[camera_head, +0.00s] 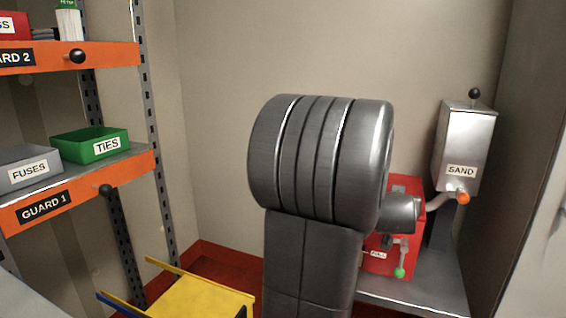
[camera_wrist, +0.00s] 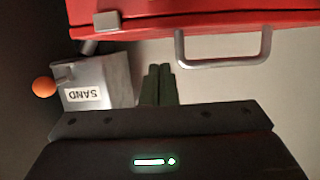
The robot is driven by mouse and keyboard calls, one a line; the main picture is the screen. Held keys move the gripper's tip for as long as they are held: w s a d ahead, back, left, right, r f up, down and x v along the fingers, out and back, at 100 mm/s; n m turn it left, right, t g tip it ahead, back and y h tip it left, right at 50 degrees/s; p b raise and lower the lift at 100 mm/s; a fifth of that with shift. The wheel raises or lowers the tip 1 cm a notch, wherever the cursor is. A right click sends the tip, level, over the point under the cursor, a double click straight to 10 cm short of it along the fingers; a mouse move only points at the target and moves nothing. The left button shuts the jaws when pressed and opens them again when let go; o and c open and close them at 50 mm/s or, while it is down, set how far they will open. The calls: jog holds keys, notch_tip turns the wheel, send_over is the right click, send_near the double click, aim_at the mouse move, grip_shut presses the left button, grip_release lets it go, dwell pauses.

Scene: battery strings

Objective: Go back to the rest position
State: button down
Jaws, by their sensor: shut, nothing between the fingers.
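My gripper (camera_wrist: 159,84) shows in the wrist view as two dark fingers side by side, pressed together with nothing between them. It points toward a pale wall, below a red case with a metal handle (camera_wrist: 222,58). In the head view my dark grey arm fills the middle and hides my gripper and part of the red box (camera_head: 405,188) behind it.
A metal SAND dispenser (camera_head: 465,145) with an orange knob stands at the right; it also shows in the wrist view (camera_wrist: 105,82). A shelf rack (camera_head: 75,185) with a green TIES bin (camera_head: 90,143) and a grey FUSES bin (camera_head: 28,168) is at left. A yellow cart (camera_head: 200,298) stands low at the front.

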jog(key=shift+f, duration=0.45)
jog(key=shift+r, duration=0.1)
